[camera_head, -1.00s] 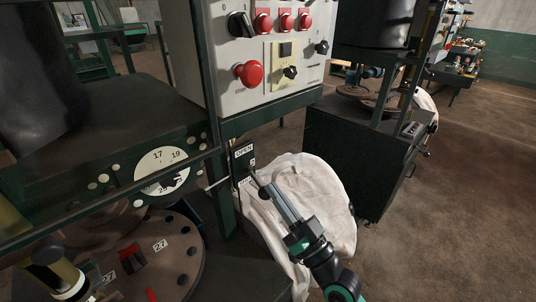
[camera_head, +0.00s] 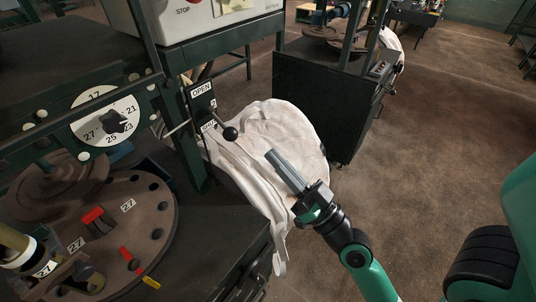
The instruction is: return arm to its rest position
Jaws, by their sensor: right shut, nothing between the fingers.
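My right arm (camera_head: 352,248) comes in from the lower right in the head view. Its gripper (camera_head: 271,156) is shut and empty, with its fingers pointing up and left in front of the white bulk bag (camera_head: 285,125). The fingertips are apart from the black ball-ended lever (camera_head: 230,133), which is to their left below the OPEN sign (camera_head: 201,91). My left gripper is not in view.
A dial (camera_head: 112,119) and a brown turntable (camera_head: 150,205) with red and yellow pieces are at left. The grey control box (camera_head: 210,15) is at the top. A dark cabinet (camera_head: 310,108) stands behind the bag. Brown floor (camera_head: 430,120) is open at right.

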